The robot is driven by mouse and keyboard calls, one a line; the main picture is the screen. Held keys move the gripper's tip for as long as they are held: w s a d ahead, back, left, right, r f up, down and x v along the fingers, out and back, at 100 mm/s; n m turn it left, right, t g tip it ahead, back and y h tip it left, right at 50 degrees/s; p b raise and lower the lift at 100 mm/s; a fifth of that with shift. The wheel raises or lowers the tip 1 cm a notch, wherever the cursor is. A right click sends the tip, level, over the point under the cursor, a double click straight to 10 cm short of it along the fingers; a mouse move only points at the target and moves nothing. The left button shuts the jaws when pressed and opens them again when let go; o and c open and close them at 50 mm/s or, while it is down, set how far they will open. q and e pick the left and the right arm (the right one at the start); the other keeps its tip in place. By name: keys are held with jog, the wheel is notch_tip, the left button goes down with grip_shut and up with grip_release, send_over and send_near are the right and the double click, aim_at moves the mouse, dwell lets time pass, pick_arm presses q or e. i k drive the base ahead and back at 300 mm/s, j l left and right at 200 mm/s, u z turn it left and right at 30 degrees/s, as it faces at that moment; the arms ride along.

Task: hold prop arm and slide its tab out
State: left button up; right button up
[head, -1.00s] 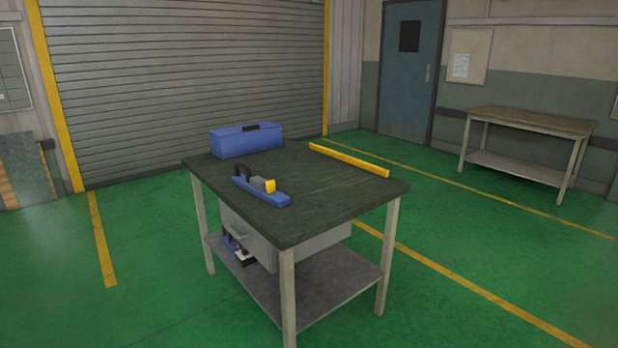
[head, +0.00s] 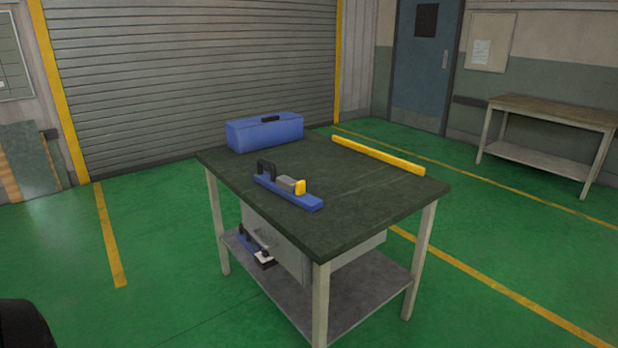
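A blue bar (head: 307,202) lies on the dark top of the workbench (head: 385,198), near its front left edge. It carries a black handle (head: 266,168), a grey block (head: 287,184) and a yellow end piece like a tab (head: 300,187), which sits against the grey block. A long yellow bar (head: 378,155) lies along the back right edge of the bench. I cannot tell for certain which piece is the prop arm. Neither of my grippers is in view.
A blue box (head: 265,132) with a black handle stands at the bench's back left corner. A grey drawer unit (head: 285,243) hangs under the top. A lower shelf (head: 350,303) holds small blue and black items. Another table (head: 550,112) stands far right. Green floor around is clear.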

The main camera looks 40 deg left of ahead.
aim_at(299, 187)
jog(key=j+z, duration=0.45)
jog(key=j, duration=3.25)
jog(key=i+j, duration=0.2)
jog(key=j, duration=0.2)
jog(key=i+j, duration=0.2)
jog(key=j, duration=0.15)
jog(key=i+j, duration=0.2)
jog(key=j, duration=0.2)
jog(key=z, duration=0.05)
